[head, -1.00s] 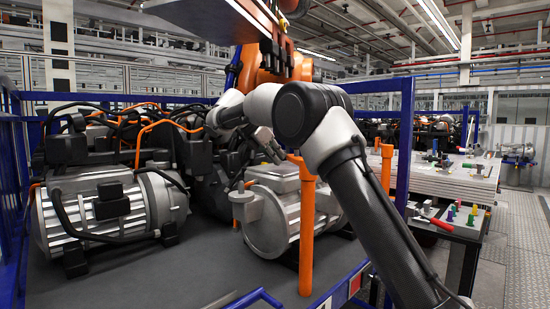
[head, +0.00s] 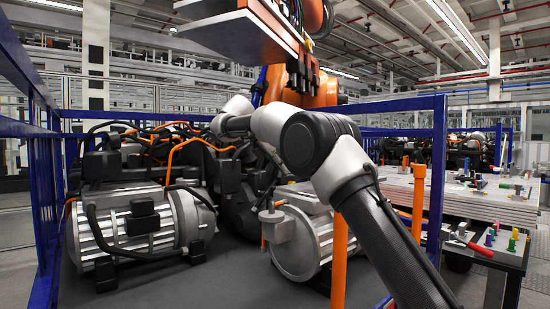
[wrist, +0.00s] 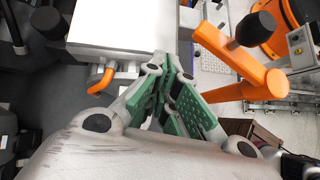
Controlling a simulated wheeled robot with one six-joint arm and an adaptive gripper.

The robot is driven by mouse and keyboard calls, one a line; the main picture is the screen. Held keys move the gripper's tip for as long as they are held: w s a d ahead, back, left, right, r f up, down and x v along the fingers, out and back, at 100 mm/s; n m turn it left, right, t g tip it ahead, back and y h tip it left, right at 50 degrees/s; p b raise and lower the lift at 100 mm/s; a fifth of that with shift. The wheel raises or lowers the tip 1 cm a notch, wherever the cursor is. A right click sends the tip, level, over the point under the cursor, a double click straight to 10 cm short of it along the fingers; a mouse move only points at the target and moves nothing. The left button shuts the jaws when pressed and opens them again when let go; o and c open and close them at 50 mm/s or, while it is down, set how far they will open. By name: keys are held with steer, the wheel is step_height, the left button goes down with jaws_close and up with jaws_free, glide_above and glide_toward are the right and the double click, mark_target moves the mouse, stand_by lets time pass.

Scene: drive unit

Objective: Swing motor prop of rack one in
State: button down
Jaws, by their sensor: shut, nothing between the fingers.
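In the head view, an upright orange post (head: 340,262) stands at the rack's front right, before the right silver motor (head: 300,232). A second orange post (head: 418,200) stands farther right, behind my arm. I cannot tell which is the motor prop. In the wrist view, an orange bar with an angled arm (wrist: 240,72) lies to the right of my gripper (wrist: 173,66). My gripper's green-padded fingers are shut and empty, apart from the bar as far as I can tell. In the head view, the fingertips are mostly hidden by my arm and the motor.
A left silver motor (head: 140,232) with black and orange cables sits in the blue-framed rack (head: 45,215). A large orange robot arm (head: 320,90) stands behind. A bench with coloured pegs (head: 500,240) and stacked pale panels (head: 480,200) stand at right. Aisle floor is open at far right.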

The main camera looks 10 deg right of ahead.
steer(key=shift+w+v, duration=0.25)
steer(key=shift+v, duration=0.8)
steer(key=shift+w+v, duration=0.25)
steer(key=shift+v, duration=0.8)
steer(key=shift+a, duration=0.1)
